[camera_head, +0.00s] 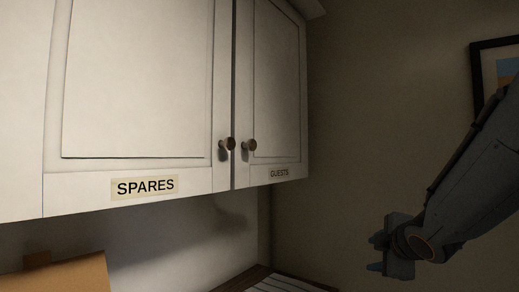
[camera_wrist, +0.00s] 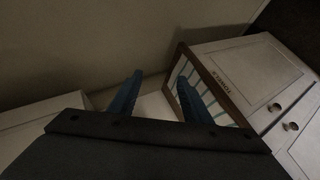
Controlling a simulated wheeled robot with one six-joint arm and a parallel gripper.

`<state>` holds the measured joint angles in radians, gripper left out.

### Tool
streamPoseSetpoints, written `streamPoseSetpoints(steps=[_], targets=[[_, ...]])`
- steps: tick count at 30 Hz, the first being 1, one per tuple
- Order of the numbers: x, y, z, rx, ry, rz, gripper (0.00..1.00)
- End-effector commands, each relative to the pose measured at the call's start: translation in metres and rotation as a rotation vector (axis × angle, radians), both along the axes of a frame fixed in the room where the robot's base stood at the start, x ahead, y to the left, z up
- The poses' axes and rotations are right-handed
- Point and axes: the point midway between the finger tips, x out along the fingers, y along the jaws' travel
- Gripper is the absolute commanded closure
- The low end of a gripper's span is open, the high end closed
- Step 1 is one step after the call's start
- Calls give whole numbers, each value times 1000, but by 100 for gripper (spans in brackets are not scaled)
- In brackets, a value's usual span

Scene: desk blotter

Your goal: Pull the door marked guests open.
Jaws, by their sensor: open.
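The guests door (camera_head: 279,85) is the right-hand white panelled door of a wall cabinet, marked by a small GUESTS label (camera_head: 280,173) at its bottom. It looks closed. Its round knob (camera_head: 248,145) sits at its lower left edge, close beside the other door's knob. My gripper (camera_head: 376,254) is at the lower right, below and to the right of the guests door and clear of it. In the wrist view my gripper (camera_wrist: 160,78) has its two blue fingers apart with nothing between them. The guests door cannot be made out for certain in the wrist view.
The spares door (camera_head: 140,80) adjoins on the left, with its own knob (camera_head: 228,144). A wooden-edged surface with a striped item (camera_head: 285,284) lies below. An orange-brown object (camera_head: 65,275) stands lower left. A framed picture (camera_head: 490,65) hangs right. Bare wall lies between cabinet and gripper.

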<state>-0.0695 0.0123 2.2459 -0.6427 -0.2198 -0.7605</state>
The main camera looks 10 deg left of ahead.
Motion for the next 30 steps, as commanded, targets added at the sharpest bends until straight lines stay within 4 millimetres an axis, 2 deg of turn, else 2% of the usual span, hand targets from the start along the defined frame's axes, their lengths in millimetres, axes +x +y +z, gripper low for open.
streamPoseSetpoints(steps=[1, 4, 6, 9, 10, 13, 15, 18, 23, 30], targets=[[16, 26, 43, -100, -141, 144, 56], [26, 85, 128, -338, -456, 447, 56], [16, 127, 179, -506, -681, 641, 56], [-12, 174, 231, -710, -966, 860, 56], [-22, 184, 242, -761, -1039, 912, 56], [-49, 209, 266, -885, -1232, 1041, 56], [-62, 218, 273, -937, -1315, 1095, 56], [-70, 225, 278, -971, -1371, 1130, 56], [-66, 241, 279, -973, -1378, 1137, 56], [-52, 275, 279, -970, -1375, 1135, 56]])
